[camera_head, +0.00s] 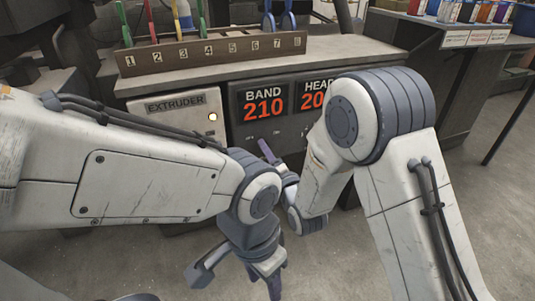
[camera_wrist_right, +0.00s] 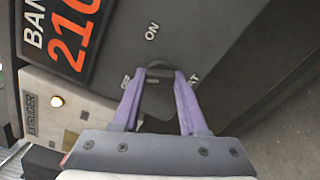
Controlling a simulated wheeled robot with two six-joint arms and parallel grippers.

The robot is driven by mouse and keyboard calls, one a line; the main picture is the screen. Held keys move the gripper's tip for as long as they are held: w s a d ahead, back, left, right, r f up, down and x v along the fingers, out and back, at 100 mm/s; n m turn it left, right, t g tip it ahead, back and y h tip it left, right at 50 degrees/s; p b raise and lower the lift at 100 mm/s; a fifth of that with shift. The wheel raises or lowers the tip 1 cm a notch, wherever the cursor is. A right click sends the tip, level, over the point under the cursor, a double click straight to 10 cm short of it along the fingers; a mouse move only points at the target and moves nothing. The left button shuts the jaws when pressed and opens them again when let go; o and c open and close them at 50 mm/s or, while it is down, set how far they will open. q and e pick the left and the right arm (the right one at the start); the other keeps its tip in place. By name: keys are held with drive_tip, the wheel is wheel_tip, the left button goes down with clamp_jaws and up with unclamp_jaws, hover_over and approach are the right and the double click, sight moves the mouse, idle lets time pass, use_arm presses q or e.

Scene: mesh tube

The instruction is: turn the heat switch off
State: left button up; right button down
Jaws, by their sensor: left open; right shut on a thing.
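The heat switch is a dark knob (camera_wrist_right: 157,72) on the grey panel (camera_wrist_right: 190,35), seen in the right wrist view. The word ON is printed beside it. Two other labels by the knob are partly covered by the fingers and hard to read. My right gripper (camera_wrist_right: 157,82) has its purple fingers shut on the knob, one on each side. In the head view my right gripper (camera_head: 266,152) is at the panel below the BAND display, and the knob is hidden there. My left gripper (camera_head: 237,277) is open and empty, low in front of the machine.
The BAND display (camera_head: 263,104) reads 210; the display right of it is partly covered by my right arm. An EXTRUDER box (camera_head: 180,106) with a lit lamp is left of the panel. A numbered tool rack (camera_head: 215,52) stands above. A side table (camera_head: 455,40) stands at right.

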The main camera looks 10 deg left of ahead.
drive_tip(key=shift+n+b, duration=0.3)
drive_tip(key=shift+n, duration=1.6)
drive_tip(key=shift+c, duration=2.2)
unclamp_jaws()
drive_tip(key=p+v, duration=1)
drive_tip(key=shift+s+d, duration=0.15)
drive_tip(key=shift+s, duration=0.05)
